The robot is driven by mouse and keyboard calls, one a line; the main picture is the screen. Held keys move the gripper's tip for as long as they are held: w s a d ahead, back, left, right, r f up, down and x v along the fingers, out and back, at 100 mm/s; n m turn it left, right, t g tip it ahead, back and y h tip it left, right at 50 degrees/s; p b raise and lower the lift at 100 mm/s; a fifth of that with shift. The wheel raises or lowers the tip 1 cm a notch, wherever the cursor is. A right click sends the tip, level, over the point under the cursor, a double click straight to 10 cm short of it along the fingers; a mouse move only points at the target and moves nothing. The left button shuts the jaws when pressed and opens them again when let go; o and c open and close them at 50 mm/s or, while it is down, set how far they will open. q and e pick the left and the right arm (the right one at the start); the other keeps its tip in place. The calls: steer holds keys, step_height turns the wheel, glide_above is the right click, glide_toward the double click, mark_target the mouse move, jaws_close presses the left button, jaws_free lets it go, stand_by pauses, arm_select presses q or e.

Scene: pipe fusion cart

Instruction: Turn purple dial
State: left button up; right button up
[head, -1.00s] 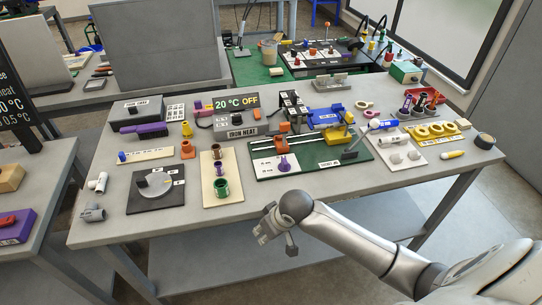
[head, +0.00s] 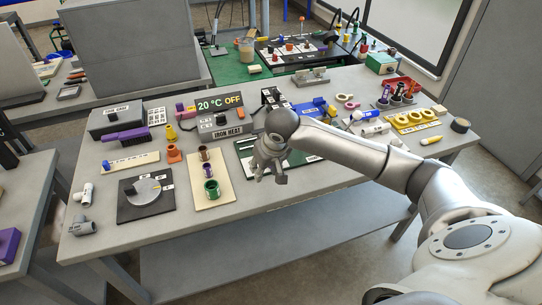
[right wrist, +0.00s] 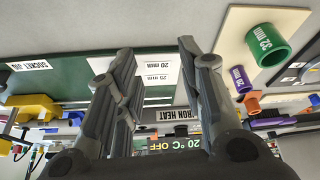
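The purple dial is not visible now; in the earlier head view it stands on the green board (head: 243,150), where my right arm and gripper now cover the view. My right gripper (head: 268,173) is over the front left part of that board. In the right wrist view, its two fingers (right wrist: 165,75) are apart and nothing shows between them except a white plate (right wrist: 157,72) marked 20 mm and 25 mm on the green board. My left gripper is in neither view.
Left of my right gripper is a beige board (head: 222,199) with brown, purple and green sockets (head: 211,188). A black plate with a grey disc (head: 145,192) lies further left. The heater display (head: 220,103) reads 20 °C OFF. The front table edge is clear.

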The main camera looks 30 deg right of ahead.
steer(key=w+d+r+m, duration=0.2)
steer(key=d+r, duration=0.3)
steer(key=d, duration=0.1)
steer(key=shift+h, duration=0.3)
steer(key=p+x, duration=0.1)
steer(key=x, duration=0.9)
steer(key=shift+w+f, duration=0.2)
steer(key=shift+w, duration=0.1)
jaws_close()
